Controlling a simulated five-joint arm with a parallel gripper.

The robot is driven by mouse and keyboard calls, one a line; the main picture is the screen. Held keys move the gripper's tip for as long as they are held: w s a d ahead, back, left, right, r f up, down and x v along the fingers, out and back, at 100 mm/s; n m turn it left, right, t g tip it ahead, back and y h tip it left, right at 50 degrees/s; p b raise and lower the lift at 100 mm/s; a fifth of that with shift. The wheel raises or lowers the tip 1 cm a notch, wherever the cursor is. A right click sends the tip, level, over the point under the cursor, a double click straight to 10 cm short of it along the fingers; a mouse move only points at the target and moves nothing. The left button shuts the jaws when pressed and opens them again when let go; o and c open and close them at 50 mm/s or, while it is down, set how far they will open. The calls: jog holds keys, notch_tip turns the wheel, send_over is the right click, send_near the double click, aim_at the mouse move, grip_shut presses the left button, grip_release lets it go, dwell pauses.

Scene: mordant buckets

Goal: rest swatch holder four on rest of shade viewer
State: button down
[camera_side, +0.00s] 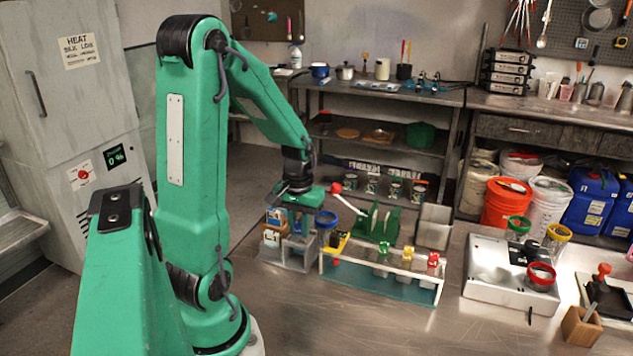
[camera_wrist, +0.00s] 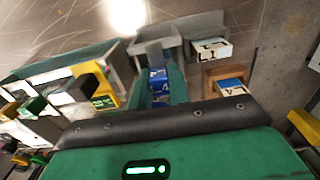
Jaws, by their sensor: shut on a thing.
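My gripper (camera_wrist: 159,88) is shut on a small blue piece with pale markings (camera_wrist: 158,76), seen between the green fingers in the wrist view; its number is not readable. In the side view my gripper (camera_side: 298,212) is over the grey rack (camera_side: 291,262). A wooden holder with a blue face marked 4 (camera_wrist: 229,86) stands right of the fingers, apart from them. A white-faced holder (camera_wrist: 211,48) is beside it. I cannot tell for certain which thing is the shade viewer; a pale box with a dark window (camera_side: 500,290) stands at right.
A long rack with yellow, green and red pieces (camera_side: 385,262) stands right of the grey rack. Behind it are a green slotted stand (camera_side: 378,222) and a grey stand (camera_side: 434,228). The front of the metal table is clear.

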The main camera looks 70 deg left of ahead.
jog(key=shift+f, duration=0.15)
jog(key=c, duration=1.2)
grip_release()
jog(key=shift+c, duration=0.2)
jog(key=shift+r, duration=3.95)
jog(key=s+d+r+m+t, duration=0.1)
jog(key=d+r+m, duration=0.3)
jog(key=d, duration=0.6)
jog(key=d+r+m+t, duration=0.4)
jog(key=d+m, duration=0.1)
jog(key=d, duration=0.4)
jog(key=shift+s+d+r+t, duration=0.3)
jog(key=shift+s+d+r, duration=0.05)
